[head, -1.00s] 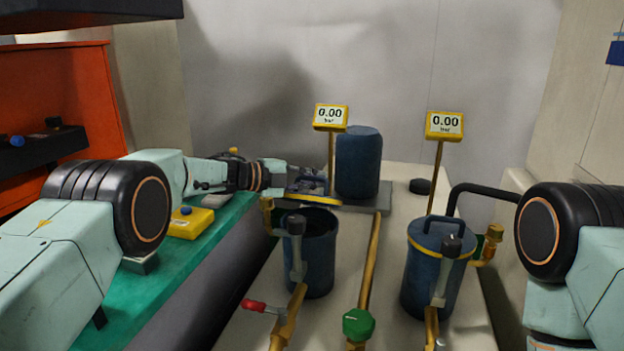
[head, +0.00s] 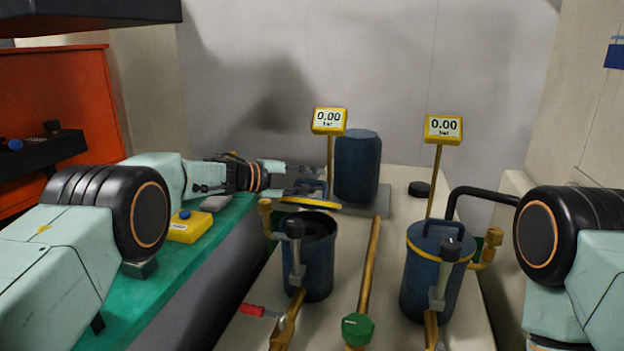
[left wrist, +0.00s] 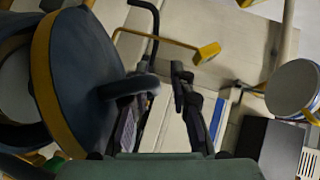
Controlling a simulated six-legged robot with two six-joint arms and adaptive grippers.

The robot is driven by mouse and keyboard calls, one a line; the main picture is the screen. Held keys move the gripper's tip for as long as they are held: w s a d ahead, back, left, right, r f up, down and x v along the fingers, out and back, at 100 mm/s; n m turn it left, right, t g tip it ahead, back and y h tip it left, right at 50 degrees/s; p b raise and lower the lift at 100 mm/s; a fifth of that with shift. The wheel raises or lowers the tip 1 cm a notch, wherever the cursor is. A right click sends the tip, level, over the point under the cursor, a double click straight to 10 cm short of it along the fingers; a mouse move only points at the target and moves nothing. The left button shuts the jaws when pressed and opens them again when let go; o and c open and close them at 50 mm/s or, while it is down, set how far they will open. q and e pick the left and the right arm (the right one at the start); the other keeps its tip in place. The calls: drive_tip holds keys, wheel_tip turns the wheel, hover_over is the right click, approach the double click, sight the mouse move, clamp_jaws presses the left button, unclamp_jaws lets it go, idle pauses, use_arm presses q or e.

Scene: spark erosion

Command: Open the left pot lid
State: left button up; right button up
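The left pot (head: 318,270) is a dark blue cylinder with its mouth uncovered. Its blue lid with a yellow rim (head: 313,204) is beside the far side of the mouth, clear of the opening; what supports it is hidden. My right gripper is out of view.
The right pot (head: 418,285) is closed with its lid on. Gauges on posts (head: 329,121) (head: 443,129) read 0.00. A tall blue cylinder (head: 358,165) stands behind. Brass pipes and a green valve knob (head: 357,328) are in front. A yellow box (head: 188,228) lies on the green bench.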

use_arm(q)
drive_tip(key=shift+s+a+r, duration=0.1)
drive_tip(key=shift+s+a, duration=0.05)
drive_tip(key=shift+a, duration=0.3)
drive_tip(key=v, duration=1.1)
drive_tip(key=shift+s, duration=0.2)
